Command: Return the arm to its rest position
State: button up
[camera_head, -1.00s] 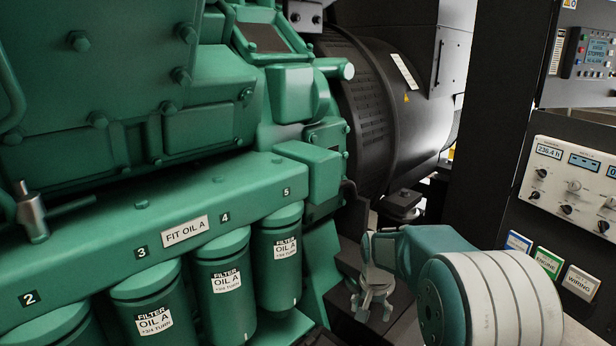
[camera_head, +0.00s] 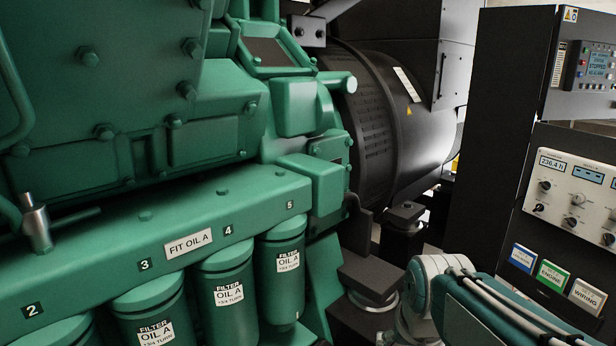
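My arm shows at the lower right. Its teal link with pale cables and its white-and-grey joint lie in front of the dark control cabinet (camera_head: 490,150). The arm is folded low, and its lower parts run off the bottom edge. My gripper's fingers are not visible; a pale grey part shows at the bottom edge, but I cannot tell whether it belongs to the gripper. I see nothing held.
The black generator housing (camera_head: 380,120) stands behind. A dark mount (camera_head: 370,275) sits close left of my arm.

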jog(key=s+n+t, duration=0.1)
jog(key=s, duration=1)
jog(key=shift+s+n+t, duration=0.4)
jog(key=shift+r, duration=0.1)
